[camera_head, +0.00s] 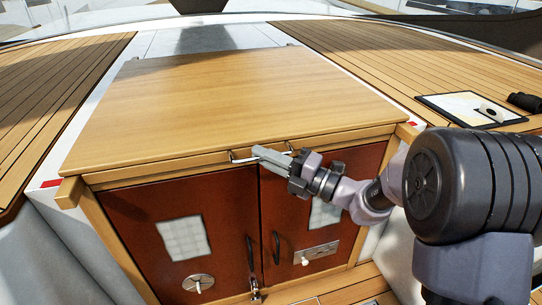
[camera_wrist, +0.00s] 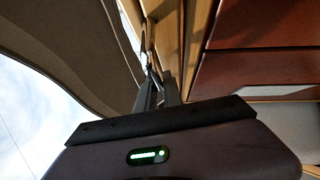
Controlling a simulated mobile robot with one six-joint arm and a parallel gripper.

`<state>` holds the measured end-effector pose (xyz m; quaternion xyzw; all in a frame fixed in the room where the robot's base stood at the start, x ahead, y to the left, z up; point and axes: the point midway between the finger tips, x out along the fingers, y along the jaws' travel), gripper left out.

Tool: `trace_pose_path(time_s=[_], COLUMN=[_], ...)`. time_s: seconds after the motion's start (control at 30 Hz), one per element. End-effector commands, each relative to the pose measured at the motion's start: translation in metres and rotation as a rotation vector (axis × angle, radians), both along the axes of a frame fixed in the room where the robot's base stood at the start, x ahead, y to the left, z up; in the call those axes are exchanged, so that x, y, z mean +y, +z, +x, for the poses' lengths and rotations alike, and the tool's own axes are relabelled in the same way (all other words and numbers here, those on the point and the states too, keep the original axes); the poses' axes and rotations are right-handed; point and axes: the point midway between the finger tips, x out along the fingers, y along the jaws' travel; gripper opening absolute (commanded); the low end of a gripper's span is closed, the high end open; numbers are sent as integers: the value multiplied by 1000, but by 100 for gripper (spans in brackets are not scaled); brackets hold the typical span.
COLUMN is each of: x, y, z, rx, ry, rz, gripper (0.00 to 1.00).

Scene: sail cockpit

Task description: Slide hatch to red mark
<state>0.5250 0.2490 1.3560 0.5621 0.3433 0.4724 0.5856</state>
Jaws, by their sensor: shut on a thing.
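The hatch (camera_head: 230,90) is a broad, flat light-wood panel lying over the companionway, with a thin metal handle (camera_head: 240,158) on its front edge. My gripper (camera_head: 258,152) reaches in from the right and is shut on the handle. In the wrist view, the closed fingers (camera_wrist: 158,88) point at the handle beside the wooden edge, and the grip itself is dark and small. A red mark (camera_head: 50,184) is on the white side rail just left of the hatch's front left corner. Another red mark (camera_head: 413,124) shows by the front right corner.
Two red-brown doors (camera_head: 130,235) with small windows and handles are shut below the hatch. Slatted teak decks flank it. A chart or tablet (camera_head: 470,108) and a black cylinder (camera_head: 525,102) lie on the right deck. Pale deck (camera_head: 205,40) is visible behind the hatch.

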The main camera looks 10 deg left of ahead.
Motion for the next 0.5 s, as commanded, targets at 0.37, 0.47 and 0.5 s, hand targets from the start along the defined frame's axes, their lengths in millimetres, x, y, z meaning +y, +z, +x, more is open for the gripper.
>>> trace_pose_path(time_s=[0.37,0.47,0.5], x=[19,19,19], y=[0,-1,-1], z=[40,40,40], rx=[0,0,0], ry=[-2,-2,-2], rz=[1,1,1], gripper=[0,0,0])
